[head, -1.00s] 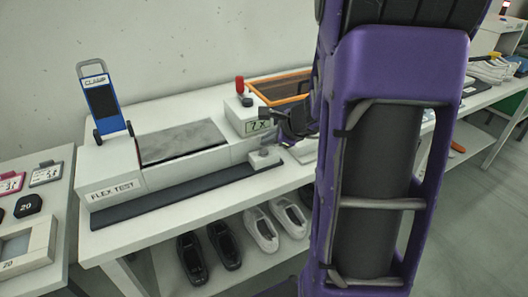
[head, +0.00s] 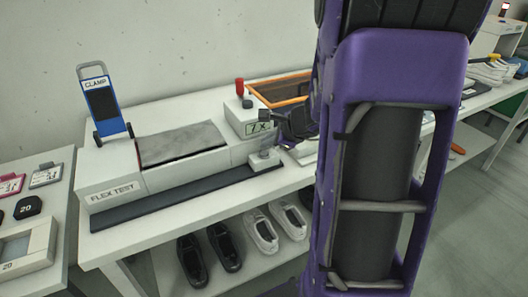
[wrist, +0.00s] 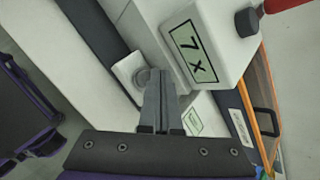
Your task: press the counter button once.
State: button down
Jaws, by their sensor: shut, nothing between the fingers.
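The counter's display (head: 257,127), reading "7 x", is on the front of a white box at the right end of the flex tester; it also shows in the wrist view (wrist: 193,52). A round grey button (wrist: 143,77) is on a small white base below the display. My gripper (wrist: 161,72) is shut and empty. In the wrist view its fingertips appear just right of the button and partly overlap its edge. I cannot tell whether they touch it. In the head view, my arm covers part of this area.
A blue clamp stand (head: 103,103) is at the left. Shoes (head: 228,246) sit on the shelf below.

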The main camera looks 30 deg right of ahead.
jog(key=shift+f, duration=0.1)
dwell(0.7)
jog(key=shift+f+b, duration=0.35)
jog(key=shift+b, duration=0.2)
jog(key=shift+f+b, duration=0.55)
jog(key=shift+b, duration=0.05)
dwell(0.6)
jog(key=shift+r, duration=0.15)
jog(key=shift+r+p, duration=0.75)
jog(key=shift+r, duration=0.05)
jog(key=shift+r+p, duration=2.1)
jog(key=shift+r, duration=0.45)
